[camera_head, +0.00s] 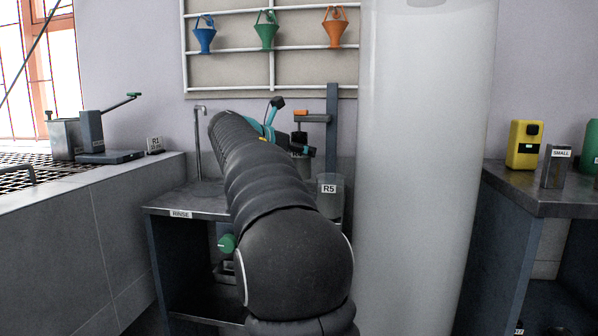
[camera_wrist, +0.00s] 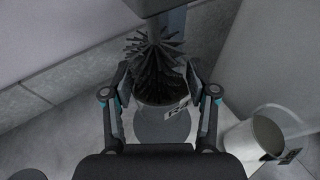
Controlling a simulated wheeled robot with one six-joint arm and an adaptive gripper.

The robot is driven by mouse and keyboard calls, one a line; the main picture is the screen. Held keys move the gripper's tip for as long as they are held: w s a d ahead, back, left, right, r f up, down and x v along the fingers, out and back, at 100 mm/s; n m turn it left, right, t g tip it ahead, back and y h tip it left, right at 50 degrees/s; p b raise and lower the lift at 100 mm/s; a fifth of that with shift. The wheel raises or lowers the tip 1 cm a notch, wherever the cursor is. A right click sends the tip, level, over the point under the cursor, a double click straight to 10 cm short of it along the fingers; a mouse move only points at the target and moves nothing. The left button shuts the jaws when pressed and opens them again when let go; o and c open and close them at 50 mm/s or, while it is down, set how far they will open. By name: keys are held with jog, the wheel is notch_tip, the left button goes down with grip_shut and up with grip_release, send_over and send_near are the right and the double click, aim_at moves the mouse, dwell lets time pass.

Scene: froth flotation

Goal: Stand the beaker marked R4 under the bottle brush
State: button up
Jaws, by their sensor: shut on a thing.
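In the wrist view my gripper (camera_wrist: 158,108) is shut on a clear beaker (camera_wrist: 158,97) with a white label, which is tilted in the picture and too blurred to read surely. The dark bristles of the bottle brush (camera_wrist: 160,62) show right at the beaker's mouth. They overlap it in the picture, and I cannot tell the height gap between them. In the head view the held beaker (camera_head: 301,166) is mostly hidden behind my arm and teal-marked gripper (camera_head: 290,132). It is beside the dark upright post (camera_head: 332,130).
A beaker marked R5 (camera_head: 329,196) stands close to the right; it also shows in the wrist view (camera_wrist: 262,137). A wide pale column (camera_head: 420,190) stands right of the bench.

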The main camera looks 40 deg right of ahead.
aim_at(298, 167)
jog(key=shift+w+d+f+b, duration=0.15)
jog(key=shift+f+b, duration=0.75)
jog(key=shift+f, duration=1.5)
jog(key=shift+f, duration=0.2)
jog(key=o, duration=1.3)
jog(key=shift+r, duration=0.1)
jog(key=shift+a+r, duration=0.2)
jog(key=p+v, duration=0.1)
jog(key=v, duration=1)
jog(key=shift+a+r, duration=0.1)
jog(key=shift+a, duration=0.2)
